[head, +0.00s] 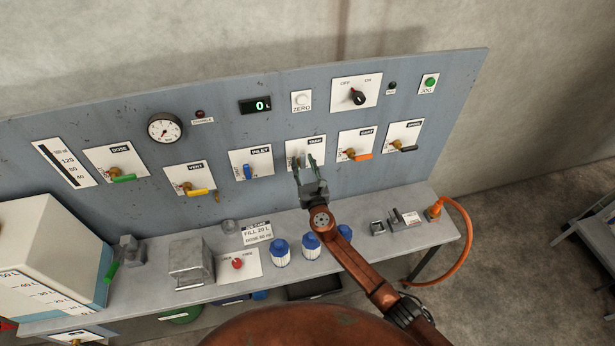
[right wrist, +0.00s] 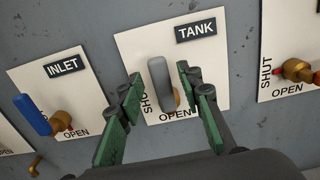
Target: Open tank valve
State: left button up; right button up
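The TANK valve has a white plate marked SHUT and OPEN, and it shows in the head view (head: 293,148) on the grey-blue panel. Its grey lever (right wrist: 158,78) stands upright in the right wrist view, with a bit of brass at its lower right. My right gripper (head: 304,166) is in front of this plate. In the right wrist view its green-padded fingers (right wrist: 158,82) are apart, one on each side of the lever. I cannot tell whether either finger touches it. In the head view the gripper hides most of the lever. My left gripper is not in view.
The INLET valve with a blue lever (head: 247,172) is just left. A valve with an orange lever (head: 362,157) is just right. Below, the bench holds blue-capped jars (head: 281,254), a metal box (head: 190,262) and a red knob (head: 237,264). The display (head: 256,105) reads 0 L.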

jog(key=v, duration=1)
jog(key=shift+s, duration=0.15)
